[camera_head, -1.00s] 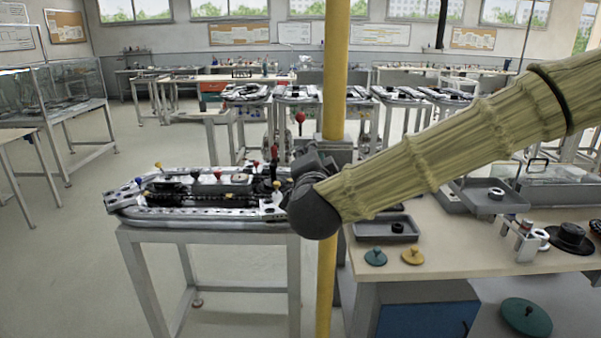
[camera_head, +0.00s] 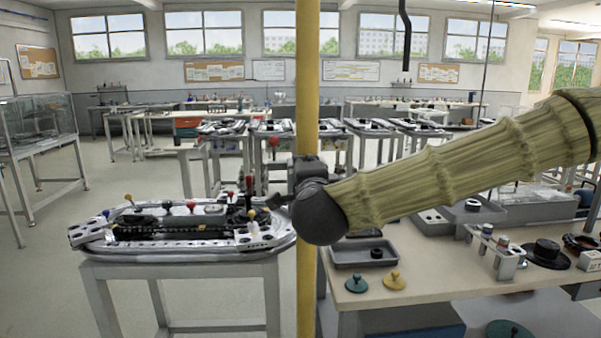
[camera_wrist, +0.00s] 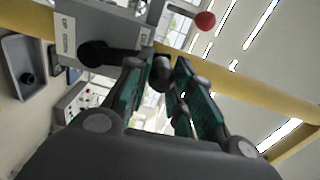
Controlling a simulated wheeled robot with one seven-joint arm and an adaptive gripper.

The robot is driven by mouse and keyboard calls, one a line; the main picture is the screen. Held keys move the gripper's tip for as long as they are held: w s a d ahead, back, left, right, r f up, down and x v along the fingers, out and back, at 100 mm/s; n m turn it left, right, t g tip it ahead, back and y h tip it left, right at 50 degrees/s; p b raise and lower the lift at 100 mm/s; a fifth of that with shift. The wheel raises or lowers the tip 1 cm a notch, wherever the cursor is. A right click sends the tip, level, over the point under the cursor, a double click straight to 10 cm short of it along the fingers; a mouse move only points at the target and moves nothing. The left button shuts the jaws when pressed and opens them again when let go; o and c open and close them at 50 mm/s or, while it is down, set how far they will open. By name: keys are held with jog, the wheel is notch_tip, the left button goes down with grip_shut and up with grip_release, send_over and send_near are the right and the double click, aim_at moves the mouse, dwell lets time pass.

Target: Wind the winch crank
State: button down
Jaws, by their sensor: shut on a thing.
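The winch is a grey box (camera_wrist: 98,32) with labels, fixed to a yellow post, in the upper left of the wrist view. A black crank arm (camera_wrist: 108,55) runs from it toward my fingers. My gripper (camera_wrist: 166,92) is shut, its green-padded fingers around the dark handle (camera_wrist: 161,72) at the crank's end. The pads hide part of the handle. In the head view my dark wrist is in front of the yellow post (camera_head: 307,95) and hides most of the winch and the grasp.
A red ball (camera_wrist: 205,21) is near the winch. Left of the post stands a bench with an oval ring track (camera_head: 185,245). At the right, a worktable (camera_head: 440,285) carries a grey tray (camera_head: 362,254), a teal disc (camera_head: 356,284) and a yellow disc (camera_head: 394,281).

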jog(key=shift+w+d+r, duration=0.1)
jog(key=shift+d, duration=0.05)
jog(key=c, duration=1.3)
grip_release()
jog(key=shift+d, duration=0.1)
jog(key=shift+o, duration=0.2)
jog(key=s, duration=1.2)
jog(key=shift+d, duration=0.35)
jog(key=shift+f, duration=0.2)
